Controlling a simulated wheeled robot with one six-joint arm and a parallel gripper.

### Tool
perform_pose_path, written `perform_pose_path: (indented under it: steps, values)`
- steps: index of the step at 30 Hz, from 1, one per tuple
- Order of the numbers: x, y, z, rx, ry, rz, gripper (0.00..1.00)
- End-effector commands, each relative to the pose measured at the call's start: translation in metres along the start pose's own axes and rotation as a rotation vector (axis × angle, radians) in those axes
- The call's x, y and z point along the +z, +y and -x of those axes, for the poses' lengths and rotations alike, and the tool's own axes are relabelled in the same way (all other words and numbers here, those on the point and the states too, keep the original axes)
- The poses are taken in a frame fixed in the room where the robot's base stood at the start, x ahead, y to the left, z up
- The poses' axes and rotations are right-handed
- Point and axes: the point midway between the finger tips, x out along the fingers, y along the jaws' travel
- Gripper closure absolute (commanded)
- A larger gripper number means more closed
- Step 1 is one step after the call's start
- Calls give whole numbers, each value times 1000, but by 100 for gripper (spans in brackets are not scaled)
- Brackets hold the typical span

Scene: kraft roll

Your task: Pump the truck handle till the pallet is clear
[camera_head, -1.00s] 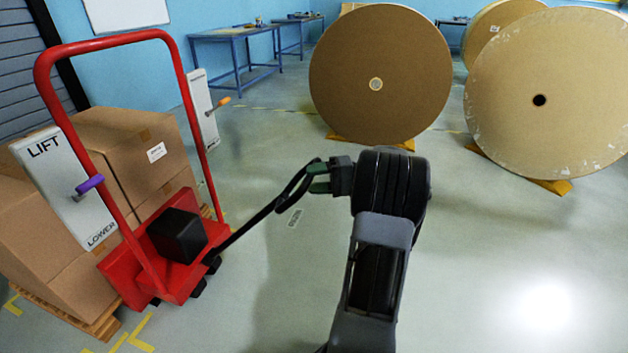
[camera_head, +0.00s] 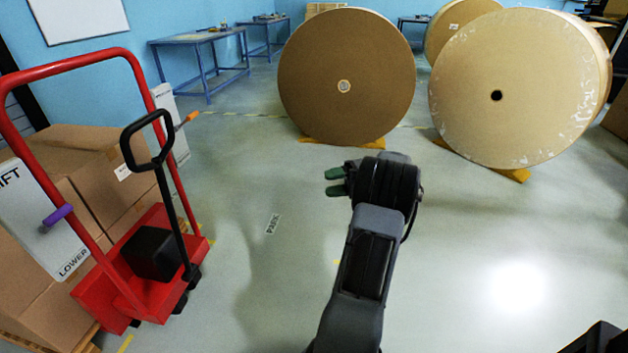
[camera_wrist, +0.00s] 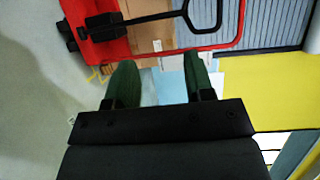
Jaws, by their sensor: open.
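The red pallet truck (camera_head: 160,290) stands at the left in the head view, its frame in front of a pallet stacked with cardboard boxes (camera_head: 75,140). Its black pump handle (camera_head: 166,170) stands nearly upright with a loop grip at the top. My gripper (camera_head: 336,182) is open and empty, well to the right of the handle and apart from it. In the wrist view my green fingers (camera_wrist: 160,80) are spread, with the truck (camera_wrist: 108,45) and the handle's loop (camera_wrist: 205,15) beyond them. Whether the pallet touches the floor cannot be told.
A LIFT/LOWER panel (camera_head: 40,215) with a purple lever (camera_head: 57,215) is on the truck's left. Another panel (camera_head: 172,125) has an orange lever (camera_head: 187,120). Large paper rolls (camera_head: 345,50) stand on yellow chocks behind. The floor between truck and gripper is clear.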

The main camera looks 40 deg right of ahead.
Motion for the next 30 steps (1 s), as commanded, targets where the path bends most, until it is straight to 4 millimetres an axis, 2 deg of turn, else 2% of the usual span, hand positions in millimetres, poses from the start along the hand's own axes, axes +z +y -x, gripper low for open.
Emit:
perform_pose_path:
  steps: [1,10,30]
  values:
    - [0,-9,5,-1,1,-1,52]
    - [0,-4,18,-1,0,1,52]
    - [0,-2,20,0,-1,2,52]
